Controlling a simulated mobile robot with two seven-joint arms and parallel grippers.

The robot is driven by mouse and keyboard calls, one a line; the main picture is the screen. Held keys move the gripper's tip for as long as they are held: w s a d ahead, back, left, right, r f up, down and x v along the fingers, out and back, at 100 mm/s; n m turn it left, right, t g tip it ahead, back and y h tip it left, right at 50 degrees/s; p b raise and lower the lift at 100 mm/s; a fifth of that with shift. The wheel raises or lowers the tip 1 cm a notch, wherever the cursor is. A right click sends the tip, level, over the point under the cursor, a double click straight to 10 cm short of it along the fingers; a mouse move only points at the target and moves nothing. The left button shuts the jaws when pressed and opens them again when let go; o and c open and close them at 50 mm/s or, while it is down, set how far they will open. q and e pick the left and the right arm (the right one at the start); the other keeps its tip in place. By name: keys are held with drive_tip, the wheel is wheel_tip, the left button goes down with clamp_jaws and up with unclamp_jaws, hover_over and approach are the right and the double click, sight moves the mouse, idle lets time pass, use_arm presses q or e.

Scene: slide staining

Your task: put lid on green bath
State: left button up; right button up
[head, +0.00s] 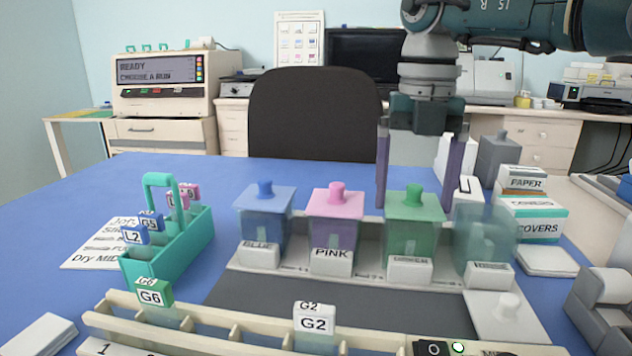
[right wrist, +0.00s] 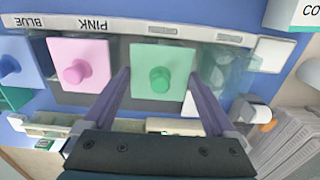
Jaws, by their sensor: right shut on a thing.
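The green bath (head: 411,240) stands in the row of baths, between the pink bath and an uncovered pale one. Its green lid (head: 414,205), with a round knob, sits flat over the bath's top, level with the neighbouring lids. My right gripper (head: 419,207) points straight down, one purple finger at either side of the lid, and is shut on its edges. In the right wrist view the lid (right wrist: 162,72) lies between the fingertips (right wrist: 160,75). Any small gap beneath the lid cannot be made out. My left gripper is not in view.
The blue-lidded bath (head: 264,235) and pink-lidded bath (head: 334,235) stand to the left. The pale bath (head: 484,240) is close on the right. A teal slide rack (head: 190,245) stands left; a cream rack (head: 215,336) is in front.

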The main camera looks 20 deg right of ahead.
drive_tip(key=shift+f, duration=0.2)
idle(0.5)
drive_tip(key=o, duration=1)
drive_tip(key=shift+r, duration=0.1)
wheel_tip(320, 180, up, 10)
drive_tip(key=shift+f, duration=0.15)
